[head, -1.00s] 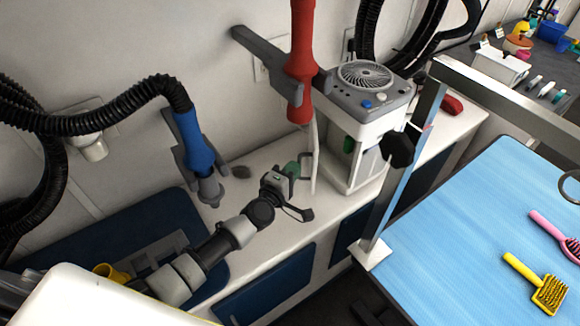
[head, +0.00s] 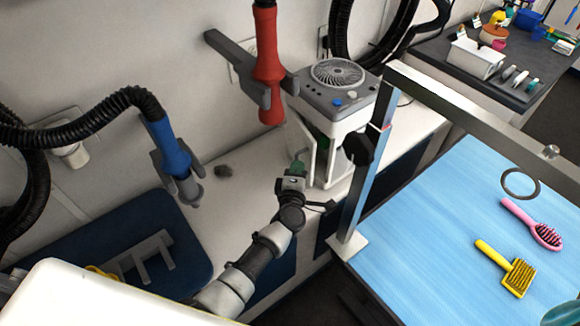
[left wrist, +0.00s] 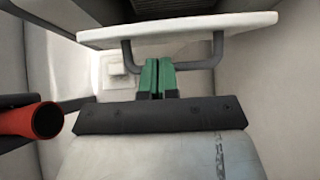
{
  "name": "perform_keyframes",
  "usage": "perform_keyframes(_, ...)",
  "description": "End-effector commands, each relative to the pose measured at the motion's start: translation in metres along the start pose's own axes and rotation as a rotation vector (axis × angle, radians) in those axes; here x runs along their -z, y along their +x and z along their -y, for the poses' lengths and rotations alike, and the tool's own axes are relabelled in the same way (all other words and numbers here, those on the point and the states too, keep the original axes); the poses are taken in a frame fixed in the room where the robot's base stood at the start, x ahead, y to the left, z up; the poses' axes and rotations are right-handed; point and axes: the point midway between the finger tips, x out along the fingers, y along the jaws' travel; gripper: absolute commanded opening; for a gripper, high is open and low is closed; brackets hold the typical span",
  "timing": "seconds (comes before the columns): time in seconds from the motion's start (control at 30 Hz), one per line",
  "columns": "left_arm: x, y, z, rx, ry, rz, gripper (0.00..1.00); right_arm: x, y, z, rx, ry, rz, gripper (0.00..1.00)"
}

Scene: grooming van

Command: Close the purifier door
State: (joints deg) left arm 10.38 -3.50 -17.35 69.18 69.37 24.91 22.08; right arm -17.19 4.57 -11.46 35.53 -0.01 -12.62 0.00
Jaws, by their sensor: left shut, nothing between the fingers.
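The purifier (head: 342,112) is a white box with a grey top and a round fan grille, standing on the counter against the wall. Its white door (head: 302,143) stands partly open on the box's left side. In the left wrist view the door (left wrist: 180,28) spans the top, with a grey bar handle (left wrist: 205,63) on it. My left gripper (head: 297,163) is beside the door's outer face. Its green fingers (left wrist: 157,78) are shut and empty, overlapping the handle bar in the picture; contact cannot be told. My right gripper is out of view.
A red dryer nozzle (head: 267,65) hangs in a wall bracket left of the purifier. A blue nozzle (head: 172,142) hangs further left. A metal post (head: 365,185) and the blue grooming table (head: 440,240) stand close on the right, with brushes on the table.

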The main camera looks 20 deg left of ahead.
Motion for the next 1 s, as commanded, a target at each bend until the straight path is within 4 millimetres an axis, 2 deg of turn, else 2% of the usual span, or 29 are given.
perform_keyframes(0.47, -0.018, 0.011, 0.001, 0.0, 0.001, 0.0, 0.0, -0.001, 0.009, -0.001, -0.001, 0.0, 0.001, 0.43)
perform_keyframes(1.0, -0.02, 0.011, 0.0, -0.001, 0.001, 0.001, 0.0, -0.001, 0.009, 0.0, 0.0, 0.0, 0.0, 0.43)
